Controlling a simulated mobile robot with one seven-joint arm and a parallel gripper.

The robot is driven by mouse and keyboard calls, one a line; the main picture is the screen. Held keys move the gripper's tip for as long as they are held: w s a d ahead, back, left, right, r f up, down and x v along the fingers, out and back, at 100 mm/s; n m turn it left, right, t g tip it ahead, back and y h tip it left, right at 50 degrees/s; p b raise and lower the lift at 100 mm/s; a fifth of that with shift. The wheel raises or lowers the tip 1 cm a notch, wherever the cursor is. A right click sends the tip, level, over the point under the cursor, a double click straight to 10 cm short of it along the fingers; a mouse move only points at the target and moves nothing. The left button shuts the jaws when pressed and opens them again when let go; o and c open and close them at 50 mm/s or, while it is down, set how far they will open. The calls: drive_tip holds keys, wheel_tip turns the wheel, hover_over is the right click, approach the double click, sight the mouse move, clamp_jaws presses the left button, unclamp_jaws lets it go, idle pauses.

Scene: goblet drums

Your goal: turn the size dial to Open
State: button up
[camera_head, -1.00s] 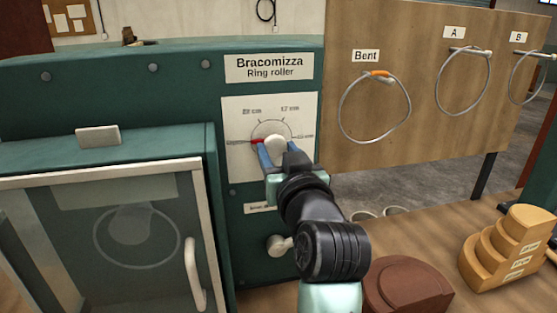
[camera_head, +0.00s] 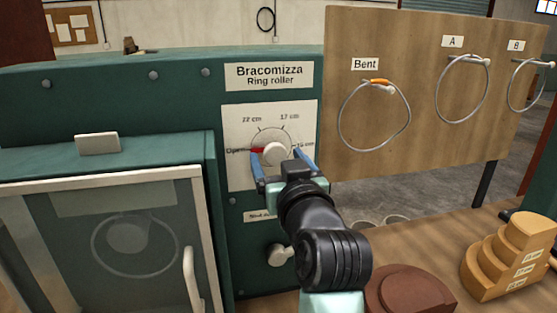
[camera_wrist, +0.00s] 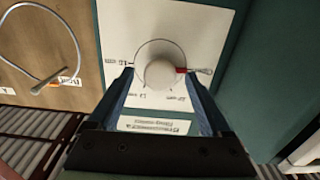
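The size dial is a white round knob (camera_head: 276,154) with a red pointer on a white plate. The pointer is turned left, at the label on the left that seems to read Open. Labels for 22 cm and 17 cm sit above. In the wrist view the knob (camera_wrist: 160,74) appears upside down, its red pointer toward the right-hand label. My gripper (camera_head: 278,160) is in front of the dial, its blue fingers spread wide on both sides of the knob. The wrist view shows my gripper (camera_wrist: 158,80) open, with gaps between fingers and knob.
The green ring roller (camera_head: 180,120) carries the dial, with a glass-fronted door (camera_head: 130,240) at left and a lower knob (camera_head: 280,255) below. A wooden board (camera_head: 420,130) with hanging rings stands right. Wooden formers (camera_head: 505,265) and a brown block (camera_head: 408,290) lie on the table.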

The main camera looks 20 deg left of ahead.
drive_tip(key=b+v, duration=0.1)
drive_tip(key=v, duration=1.2)
drive_tip(key=shift+b, duration=0.3)
